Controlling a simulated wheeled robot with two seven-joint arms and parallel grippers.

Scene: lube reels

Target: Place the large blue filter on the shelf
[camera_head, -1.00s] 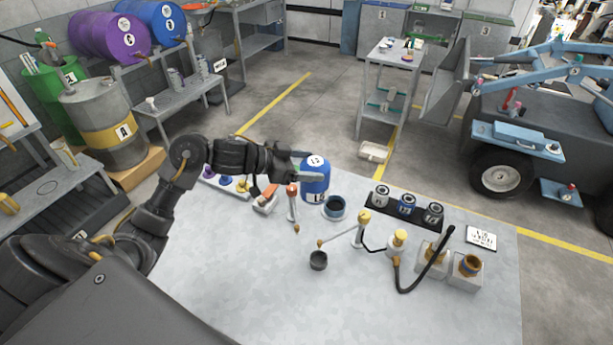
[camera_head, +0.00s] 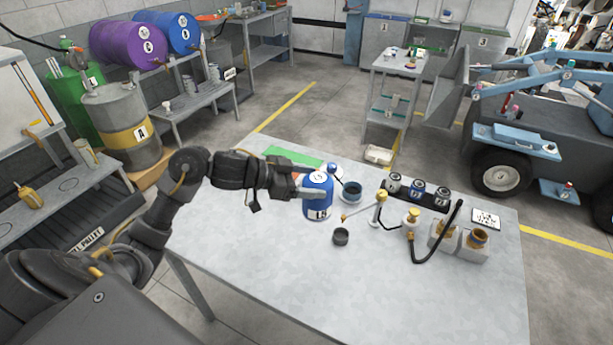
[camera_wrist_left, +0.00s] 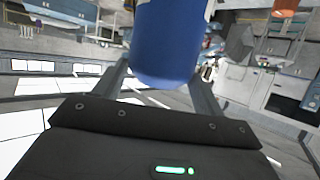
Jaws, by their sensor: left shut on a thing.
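The large blue filter (camera_head: 318,203), a blue cylinder with white labels, is upright over the far left part of the workbench. It also shows large in the left wrist view (camera_wrist_left: 168,45). My left gripper (camera_head: 314,188) is shut on it from the left, with a finger on each side in the wrist view. I cannot tell whether its base touches the bench. Grey shelf units stand at the back left (camera_head: 182,115) and beyond the bench (camera_head: 398,66); I cannot tell which is the task's shelf. My right gripper is not in view.
The bench's front is clear.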

